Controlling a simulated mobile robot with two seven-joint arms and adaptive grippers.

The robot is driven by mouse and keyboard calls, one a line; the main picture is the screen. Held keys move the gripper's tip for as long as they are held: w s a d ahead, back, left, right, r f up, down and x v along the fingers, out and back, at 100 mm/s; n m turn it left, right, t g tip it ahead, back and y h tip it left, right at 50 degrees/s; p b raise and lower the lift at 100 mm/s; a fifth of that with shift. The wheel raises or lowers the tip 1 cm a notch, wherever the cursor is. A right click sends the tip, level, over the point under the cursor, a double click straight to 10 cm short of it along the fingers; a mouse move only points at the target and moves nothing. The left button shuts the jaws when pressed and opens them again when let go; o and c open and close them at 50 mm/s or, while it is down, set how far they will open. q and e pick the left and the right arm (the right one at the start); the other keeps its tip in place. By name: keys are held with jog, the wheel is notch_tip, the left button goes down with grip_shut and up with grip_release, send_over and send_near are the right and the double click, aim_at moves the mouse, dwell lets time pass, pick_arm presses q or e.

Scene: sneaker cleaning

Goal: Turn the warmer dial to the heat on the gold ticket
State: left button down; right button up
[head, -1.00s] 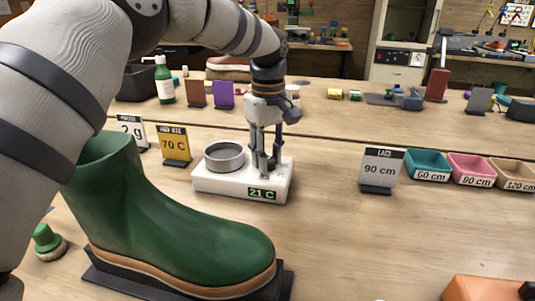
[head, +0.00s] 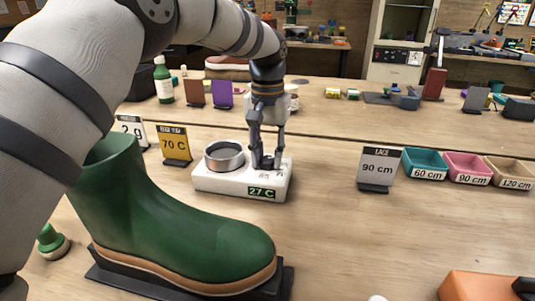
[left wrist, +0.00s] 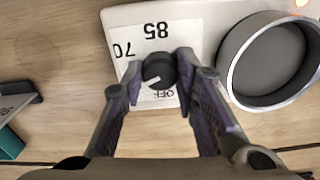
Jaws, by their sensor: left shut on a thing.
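The white warmer (head: 215,183) stands on the table, with a round metal cup (head: 224,156) on its left part and a small display (head: 263,191) reading 27 C. The gold ticket (head: 174,145) behind it to the left reads 70 C. My left gripper (head: 266,164) points down over the warmer's right part. In the left wrist view its fingers are shut on the black dial (left wrist: 158,72), whose white mark lies near OFF. The numbers 70 and 85 show on the dial plate (left wrist: 150,40). My right gripper is not in view.
A green boot (head: 170,220) on a dark stand fills the front left. A grey 90 cm lace card (head: 379,168) and several small bins, including a teal one (head: 424,162), stand to the right. The table's middle front is clear.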

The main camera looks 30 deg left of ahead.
aim_at(268, 158)
pick_arm(q)
jog(key=m, duration=0.5)
jog(key=shift+m, duration=2.4)
jog(key=c, duration=1.2)
grip_release()
jog(key=shift+c, duration=0.2)
notch_tip(268, 158, up, 12)
jog(key=shift+f, duration=0.1)
